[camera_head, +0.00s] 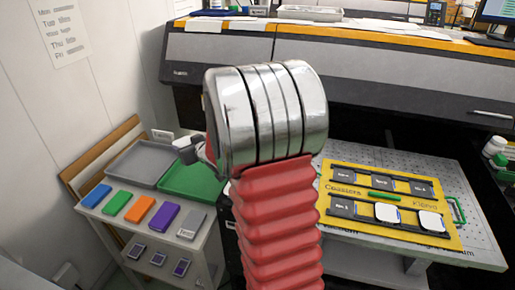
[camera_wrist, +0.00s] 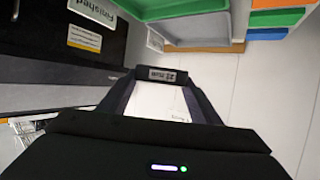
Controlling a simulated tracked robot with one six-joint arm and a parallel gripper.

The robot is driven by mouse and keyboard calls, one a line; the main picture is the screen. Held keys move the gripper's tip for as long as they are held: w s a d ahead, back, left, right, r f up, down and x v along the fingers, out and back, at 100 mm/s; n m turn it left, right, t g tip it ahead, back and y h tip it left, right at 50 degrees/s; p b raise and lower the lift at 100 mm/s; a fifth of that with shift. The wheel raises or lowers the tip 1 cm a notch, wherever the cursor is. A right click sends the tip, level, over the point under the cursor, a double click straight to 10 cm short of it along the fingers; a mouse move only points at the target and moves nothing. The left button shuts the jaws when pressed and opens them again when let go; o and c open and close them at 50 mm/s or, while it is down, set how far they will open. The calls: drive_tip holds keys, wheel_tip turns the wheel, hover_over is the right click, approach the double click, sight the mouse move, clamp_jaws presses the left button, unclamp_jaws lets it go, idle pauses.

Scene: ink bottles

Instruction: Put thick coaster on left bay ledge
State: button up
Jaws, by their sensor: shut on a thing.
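A yellow board (camera_head: 400,188) marked Coasters lies on the right table. It carries black labelled slots and two white coasters (camera_head: 387,212) in the front row. I cannot tell which place is the left bay ledge.
A grey tray (camera_head: 140,160) and a green tray (camera_head: 195,187) sit on the left stand, with coloured blocks (camera_head: 140,208) in front. A Finished label (camera_wrist: 98,12) is upside down on a dark surface in the wrist view. A large printer (camera_head: 400,75) stands behind.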

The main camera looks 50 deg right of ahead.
drive_tip(key=s+d+h, duration=0.1)
drive_tip(key=s+d, duration=0.2)
drive_tip(key=d, duration=0.5)
drive_tip(key=s+d+r+m, duration=0.1)
drive_tip(key=s+d, duration=0.3)
drive_tip(key=d, duration=0.4)
drive_tip(key=s+d+m+h, duration=0.1)
drive_tip(key=s+d, duration=0.2)
drive_tip(key=d, duration=0.5)
drive_tip(key=shift+s+d+r+h, duration=0.15)
drive_tip(key=shift+d+h, duration=0.05)
drive_tip(key=shift+h, duration=0.1)
drive_tip(key=shift+f, duration=3.15)
drive_tip(key=shift+f, duration=1.9)
drive_tip(key=shift+g, duration=0.3)
drive_tip(key=o, duration=1.2)
drive_tip(key=shift+f, duration=0.1)
